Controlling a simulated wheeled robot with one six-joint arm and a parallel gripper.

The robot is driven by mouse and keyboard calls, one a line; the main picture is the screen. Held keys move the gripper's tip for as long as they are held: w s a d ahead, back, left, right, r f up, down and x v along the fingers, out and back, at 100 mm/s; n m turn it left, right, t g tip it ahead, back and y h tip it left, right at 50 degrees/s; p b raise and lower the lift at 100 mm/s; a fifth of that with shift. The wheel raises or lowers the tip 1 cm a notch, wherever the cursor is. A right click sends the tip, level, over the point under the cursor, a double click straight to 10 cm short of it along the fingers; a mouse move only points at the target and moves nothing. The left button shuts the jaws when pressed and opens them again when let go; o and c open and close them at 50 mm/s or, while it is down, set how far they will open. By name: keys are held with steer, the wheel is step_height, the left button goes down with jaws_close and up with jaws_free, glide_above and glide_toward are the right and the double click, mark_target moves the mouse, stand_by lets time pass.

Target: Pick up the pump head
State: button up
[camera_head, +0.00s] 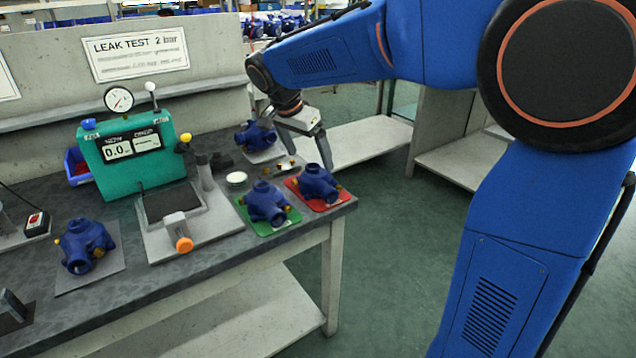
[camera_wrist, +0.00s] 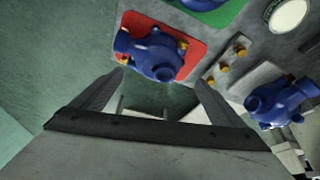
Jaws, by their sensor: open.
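Several blue pump heads rest on mats on the bench. One pump head (camera_head: 317,183) sits on a red mat (camera_head: 336,203). Another pump head (camera_head: 267,203) sits on a green mat (camera_head: 287,224). A third (camera_head: 85,246) is on a grey mat at the left, and one more (camera_head: 255,135) is on a grey mat at the back. My gripper (camera_head: 311,160) is open and empty above the bench, close over the red mat. In the wrist view the red-mat pump head (camera_wrist: 152,55) appears beyond and between the fingertips (camera_wrist: 159,78), apart from them; the back pump head (camera_wrist: 280,102) is right.
A green leak tester (camera_head: 130,150) with gauge and clamp stands mid-bench. The bench's right edge is just beside the red mat. Open floor lies beyond it.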

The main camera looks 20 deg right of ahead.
mark_target(315, 169)
steer(key=shift+s+x, duration=0.15)
steer(key=shift+x, duration=1.15)
steer(key=shift+s+x, duration=0.15)
steer(key=shift+x, duration=1.2)
steer(key=shift+d, duration=0.1)
steer(key=shift+c, duration=0.6)
steer(key=c, duration=1.2)
